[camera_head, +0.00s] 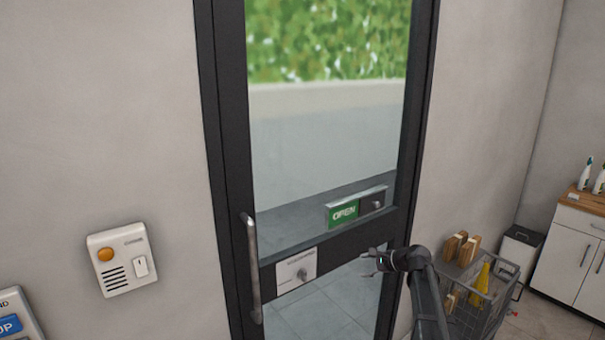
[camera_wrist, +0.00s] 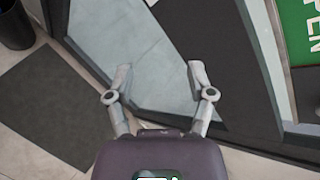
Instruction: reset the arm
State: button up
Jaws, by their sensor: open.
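My gripper (camera_head: 370,262) is in front of the lower right part of a glass door with a dark frame (camera_head: 228,180) in the head view. My arm reaches up to it from the lower right. In the wrist view my gripper (camera_wrist: 158,82) has its two fingers spread apart with nothing between them. Behind the fingers the wrist view shows the pale glass and dark frame of the door, tilted.
The door has a vertical handle (camera_head: 252,268) and a green OPEN sign (camera_head: 343,213). An intercom-like box (camera_head: 122,260) is on the left wall. A wire cart (camera_head: 478,300), a bin (camera_head: 519,252) and a white cabinet (camera_head: 566,252) stand right. A dark mat (camera_wrist: 55,100) lies on the floor.

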jog(key=s+a+f+n+g+h, duration=0.1)
jog(key=s+n, duration=0.4)
jog(key=s, duration=0.5)
jog(key=s+a+f+n+g+h, duration=0.1)
jog(key=s+f+n+g+h, duration=0.2)
jog(key=s, duration=0.7)
jog(key=s+a+f+n+g+h, duration=0.1)
jog(key=s+f+n+g+h, duration=0.2)
jog(key=s+f+n+h, duration=0.2)
jog(key=s+n, duration=0.3)
jog(key=s, duration=0.2)
jog(key=shift+a, duration=0.3)
jog(key=shift+c, duration=0.9)
